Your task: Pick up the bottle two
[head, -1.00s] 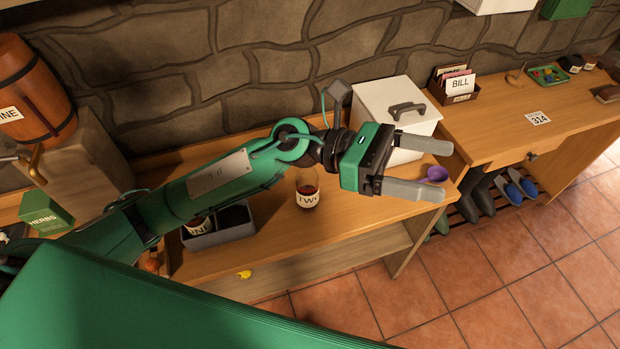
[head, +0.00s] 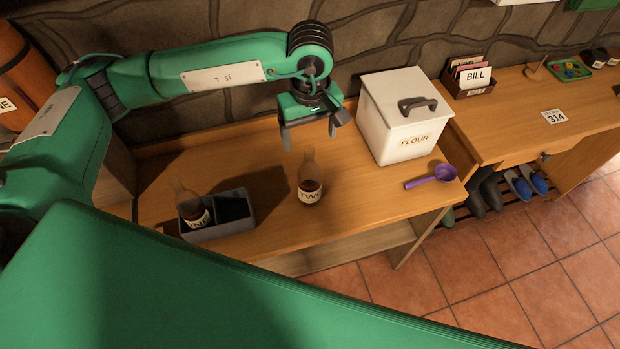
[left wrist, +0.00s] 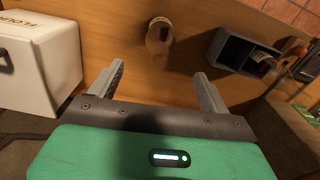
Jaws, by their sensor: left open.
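Bottle two (head: 310,184), clear with dark contents and a white label reading TWO, stands upright on the wooden bench. It also shows in the left wrist view (left wrist: 160,36), beyond the gap between my fingers. My left gripper (head: 309,142) is open and empty, pointing down behind the bottle, apart from it. It also shows in the left wrist view (left wrist: 158,85). Another bottle (head: 190,208), its label partly hidden, stands in the left compartment of a grey two-slot holder (head: 240,227); the right compartment looks empty. My right gripper is not in view.
A white flour box (head: 385,125) stands right of the bottle, with a purple scoop (head: 430,181) in front of it. A bill holder (head: 466,84) sits on the right-hand table. The stone wall is close behind my arm. Bench between holder and bottle is clear.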

